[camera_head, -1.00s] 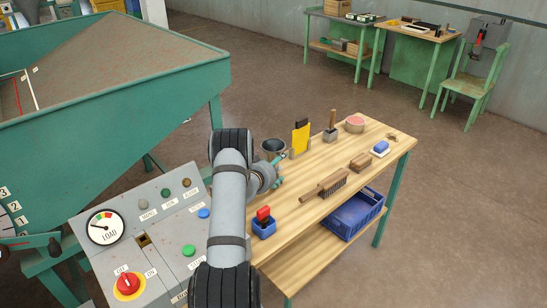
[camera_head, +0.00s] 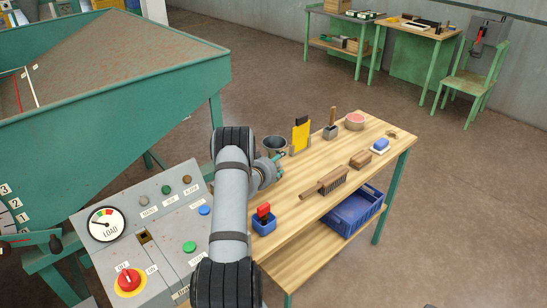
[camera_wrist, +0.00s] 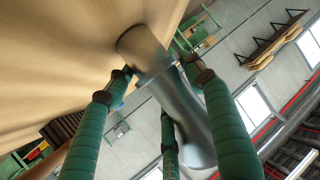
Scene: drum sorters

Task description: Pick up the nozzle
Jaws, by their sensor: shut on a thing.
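The nozzle (camera_wrist: 187,118) shows in the wrist view as a smooth grey metal tube, wider at one end, lying across between my fingers. My gripper (camera_wrist: 164,78) has green ribbed fingers and is shut on it. In the head view my gripper (camera_head: 277,160) is a small bit of teal beside my arm, over the left edge of the wooden table (camera_head: 303,181). The nozzle cannot be made out clearly there, as my arm hides much of that spot. I cannot tell whether the nozzle still touches the table.
A control panel (camera_head: 150,235) lies left, below the green hopper (camera_head: 120,95).

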